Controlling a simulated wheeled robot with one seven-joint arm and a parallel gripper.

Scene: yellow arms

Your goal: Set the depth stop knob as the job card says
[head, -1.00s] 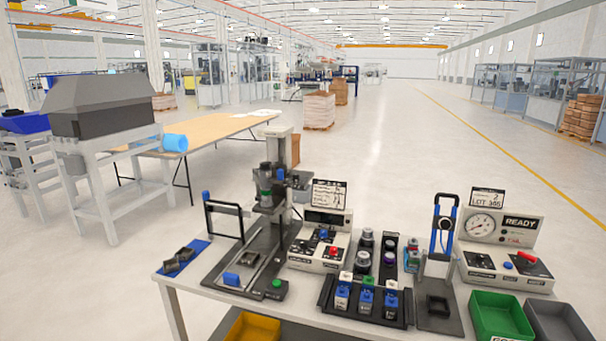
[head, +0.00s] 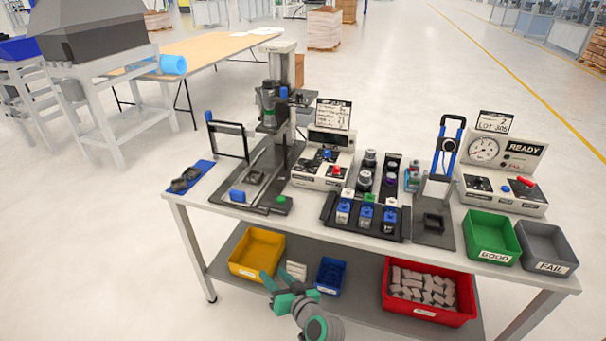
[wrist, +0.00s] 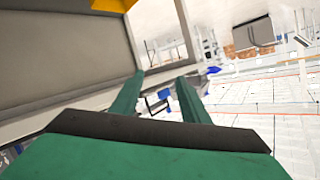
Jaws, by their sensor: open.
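The job card (head: 332,114) is a small white sign with black writing, standing behind the control box (head: 322,168); its text is too small to read. The drill press (head: 270,105) stands at the back left of the bench, with a blue-capped part (head: 284,93) beside its head. I cannot tell which part is the depth stop knob. The control box carries dark, blue and red controls. My teal gripper (head: 277,283) is low at the front of the bench, far from press and card. Its two fingers are apart and empty in the wrist view (wrist: 158,92).
The bench (head: 270,222) also holds bottles, a press fixture (head: 437,190), a gauge box (head: 500,170), and green (head: 490,238) and grey (head: 546,250) bins. Yellow (head: 257,255), blue (head: 331,275) and red (head: 428,302) bins sit on the lower shelf.

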